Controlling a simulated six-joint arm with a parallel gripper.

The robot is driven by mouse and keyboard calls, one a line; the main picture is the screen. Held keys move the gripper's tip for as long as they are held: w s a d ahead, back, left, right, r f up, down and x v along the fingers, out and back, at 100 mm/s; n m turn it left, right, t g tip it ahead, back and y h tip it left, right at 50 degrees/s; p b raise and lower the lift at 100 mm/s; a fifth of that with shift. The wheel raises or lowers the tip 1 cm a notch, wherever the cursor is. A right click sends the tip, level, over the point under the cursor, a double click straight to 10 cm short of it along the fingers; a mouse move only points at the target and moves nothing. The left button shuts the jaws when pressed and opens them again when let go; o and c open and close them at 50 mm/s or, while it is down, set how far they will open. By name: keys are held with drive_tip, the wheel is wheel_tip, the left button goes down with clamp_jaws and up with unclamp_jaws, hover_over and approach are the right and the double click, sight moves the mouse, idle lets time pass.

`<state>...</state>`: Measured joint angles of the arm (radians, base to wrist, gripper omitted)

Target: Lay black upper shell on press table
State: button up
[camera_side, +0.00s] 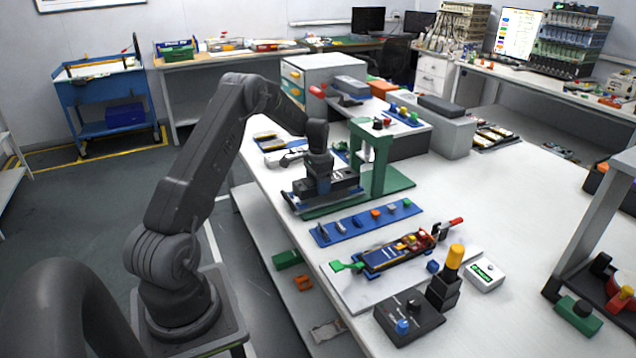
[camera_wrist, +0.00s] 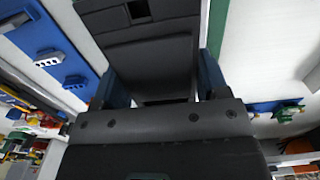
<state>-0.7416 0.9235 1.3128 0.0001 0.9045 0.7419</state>
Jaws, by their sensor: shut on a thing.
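The black upper shell (camera_side: 342,184) is a dark, flat, roughly rectangular piece beside the green press in the side view. It fills the middle of the wrist view (camera_wrist: 150,55), where a ribbed panel and a small dark window show on it. My gripper (camera_side: 319,190) points down and is shut on the shell; in the wrist view its blue-grey fingers (camera_wrist: 160,88) flank the shell's two sides. The press (camera_side: 381,165) is a green upright frame on a green base plate (camera_side: 400,181). The shell is low over or on the front-left part of that base; I cannot tell whether it touches.
A blue strip (camera_side: 348,229) with several small parts lies in front. Beyond it are a filled blue tray (camera_side: 392,257), a black control box (camera_side: 408,318) with a blue button, and a signal tower (camera_side: 445,280). A grey-white cabinet stands behind the press.

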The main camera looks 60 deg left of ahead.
drive_tip(key=shift+f, duration=1.05)
drive_tip(key=o, duration=1)
wheel_tip(320, 180, up, 14)
drive_tip(key=shift+f, duration=0.1)
